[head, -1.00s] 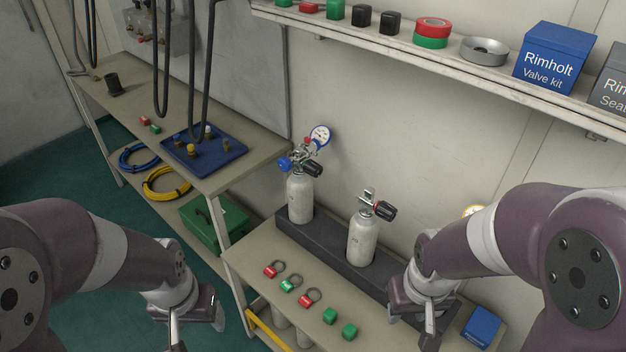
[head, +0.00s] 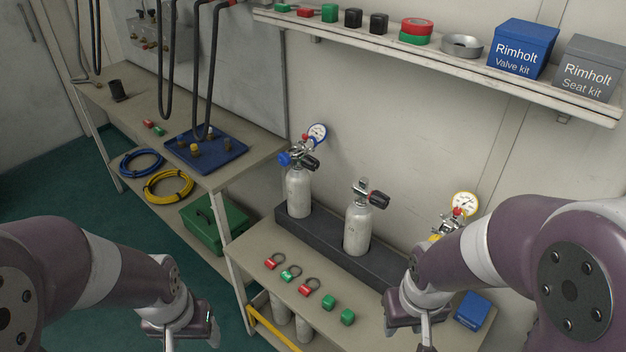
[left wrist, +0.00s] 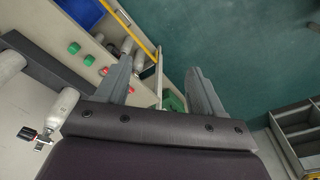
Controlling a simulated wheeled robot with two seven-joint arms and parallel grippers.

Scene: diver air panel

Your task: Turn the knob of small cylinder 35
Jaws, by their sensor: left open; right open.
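Small white cylinders stand in a dark rack on the low bench; I cannot read a number on any. The left cylinder (head: 299,193) carries a blue knob (head: 285,159), a black knob and a gauge. The middle cylinder (head: 357,229) has a black knob (head: 379,200) pointing right. A third valve with a yellow-rimmed gauge (head: 465,205) is mostly hidden behind my right arm. The left wrist view shows a cylinder (left wrist: 62,108) with a black knob (left wrist: 27,133). My left gripper (left wrist: 162,82) is open and empty, left of the bench. My right gripper (head: 424,330) is open over the bench's right part.
A shelf (head: 440,62) with boxes hangs above. A taller table (head: 150,125) with hanging hoses stands left.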

